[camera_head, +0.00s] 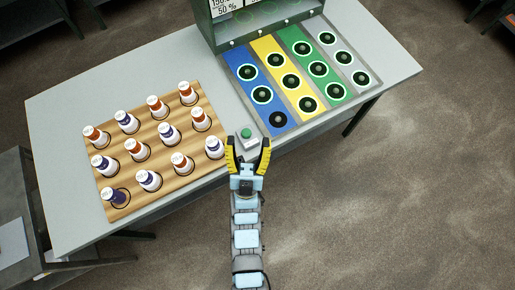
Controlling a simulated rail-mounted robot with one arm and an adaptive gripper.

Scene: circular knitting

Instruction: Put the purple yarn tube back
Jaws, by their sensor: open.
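Several white yarn tubes with purple or orange parts stand in rows on a striped wooden board (153,128). The one at the board's near left corner is a darker purple yarn tube (116,197); it looks tilted or lower than the others, and I cannot tell which. Other tubes with purple show too, such as one in the far row (126,121). My gripper (249,150) is open and empty. Its yellow-black fingers are spread at the table's near edge, right of the board and apart from every tube.
A small grey box with a green button (246,133) sits just beyond my fingertips. A panel with blue, yellow, green and grey strips (283,65) holds several black round seats. A green machine with a display (262,22) stands behind. Grey table (85,92) is bare at far left.

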